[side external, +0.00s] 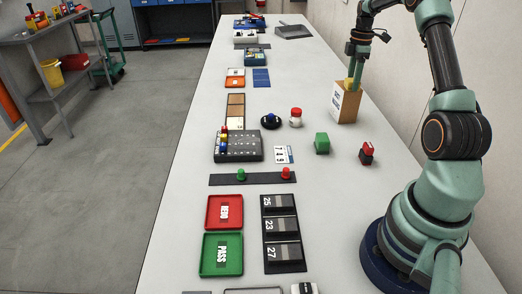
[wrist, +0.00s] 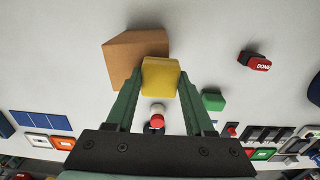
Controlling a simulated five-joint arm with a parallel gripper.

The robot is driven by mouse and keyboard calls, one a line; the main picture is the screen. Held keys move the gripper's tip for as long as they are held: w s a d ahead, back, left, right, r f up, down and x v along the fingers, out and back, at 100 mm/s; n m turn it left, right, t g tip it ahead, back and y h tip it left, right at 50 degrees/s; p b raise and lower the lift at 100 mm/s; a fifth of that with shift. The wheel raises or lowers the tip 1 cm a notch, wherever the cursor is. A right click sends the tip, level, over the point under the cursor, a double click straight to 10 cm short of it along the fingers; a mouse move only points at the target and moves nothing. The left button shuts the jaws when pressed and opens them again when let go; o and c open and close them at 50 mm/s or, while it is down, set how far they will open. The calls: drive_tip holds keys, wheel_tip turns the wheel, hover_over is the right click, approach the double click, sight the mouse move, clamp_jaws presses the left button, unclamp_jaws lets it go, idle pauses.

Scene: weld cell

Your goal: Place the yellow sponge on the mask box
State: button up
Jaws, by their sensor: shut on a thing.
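The yellow sponge (wrist: 160,78) is between the two fingers of my gripper (wrist: 155,85) in the wrist view, and the gripper is shut on it. In the side view, a small yellow part of the sponge (side external: 349,84) shows at the tip of my gripper (side external: 351,81), at the top of the box. The mask box, a brown carton (side external: 350,106) with a pale printed side, stands upright on the bench. In the wrist view the carton (wrist: 122,55) lies behind and left of the sponge, partly hidden by it. I cannot tell whether the sponge touches the box.
A red-and-white button (side external: 296,118) and a dark round item with a blue top (side external: 270,121) stand left of the box. A green block (side external: 322,143) and a red-and-black block (side external: 366,153) lie nearer.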

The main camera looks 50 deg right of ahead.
drive_tip(key=o, duration=1.3)
drive_tip(key=shift+f, duration=0.1)
